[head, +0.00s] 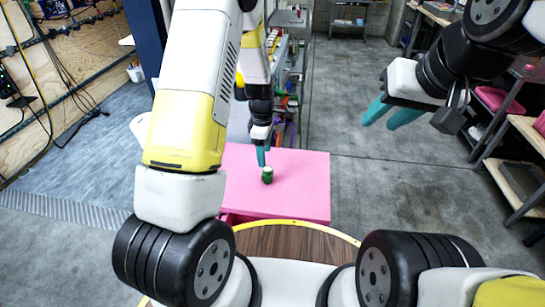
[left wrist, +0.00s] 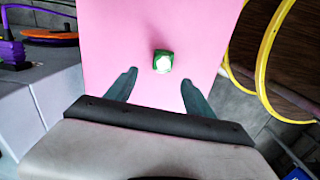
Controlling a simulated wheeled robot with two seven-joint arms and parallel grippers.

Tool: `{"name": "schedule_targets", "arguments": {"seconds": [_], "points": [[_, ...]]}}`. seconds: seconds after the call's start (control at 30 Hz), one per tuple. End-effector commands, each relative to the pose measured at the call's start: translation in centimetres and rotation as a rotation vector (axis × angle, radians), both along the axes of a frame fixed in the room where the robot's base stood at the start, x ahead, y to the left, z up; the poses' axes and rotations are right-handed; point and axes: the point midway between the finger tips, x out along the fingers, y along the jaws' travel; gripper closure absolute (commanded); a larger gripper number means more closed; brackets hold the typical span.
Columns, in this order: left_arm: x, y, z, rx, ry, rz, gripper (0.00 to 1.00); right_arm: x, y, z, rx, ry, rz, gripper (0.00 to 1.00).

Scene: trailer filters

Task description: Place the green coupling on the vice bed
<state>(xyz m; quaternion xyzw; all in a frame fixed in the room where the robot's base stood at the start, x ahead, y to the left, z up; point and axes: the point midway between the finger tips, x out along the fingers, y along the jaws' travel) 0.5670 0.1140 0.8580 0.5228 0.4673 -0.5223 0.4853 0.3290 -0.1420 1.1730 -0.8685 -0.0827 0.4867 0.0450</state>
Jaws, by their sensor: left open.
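The green coupling (head: 267,174), small with a pale top, stands on a pink surface (head: 300,196). It also shows in the left wrist view (left wrist: 162,60), just beyond the fingertips and roughly centred between them. My left gripper (head: 262,156) is right beside the coupling in the head view. In the left wrist view its teal fingers (left wrist: 159,84) are spread with nothing between them. My right gripper (head: 390,112) is raised at the right, its two teal fingers apart and empty, far from the coupling. I cannot make out a vice bed in either view.
A shelf unit with coloured items (head: 287,88) stands behind the pink surface. Shelves (head: 515,180) with pink bins line the right side. Grey floor between them is open. A purple object (left wrist: 12,50) on a grey unit shows at the left wrist view's left edge.

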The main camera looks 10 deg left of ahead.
Motion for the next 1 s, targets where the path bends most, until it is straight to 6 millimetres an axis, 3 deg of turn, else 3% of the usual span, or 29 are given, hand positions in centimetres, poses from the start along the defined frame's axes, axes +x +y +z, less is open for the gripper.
{"name": "schedule_targets", "arguments": {"seconds": [0.03,0.7,1.0], "points": [[0.1,0.0,-1.1,0.009,0.011,0.023,0.38,0.0,0.0,0.0,0.0,0.0,0.0,0.64],[-0.4,-1.0,-9.3,0.019,0.02,0.058,0.38,0.0,0.0,0.0,0.0,0.0,0.0,0.64],[-0.3,-1.0,-10.0,0.018,0.018,0.059,0.38,0.0,0.0,0.0,0.0,0.0,0.0,0.64]]}}
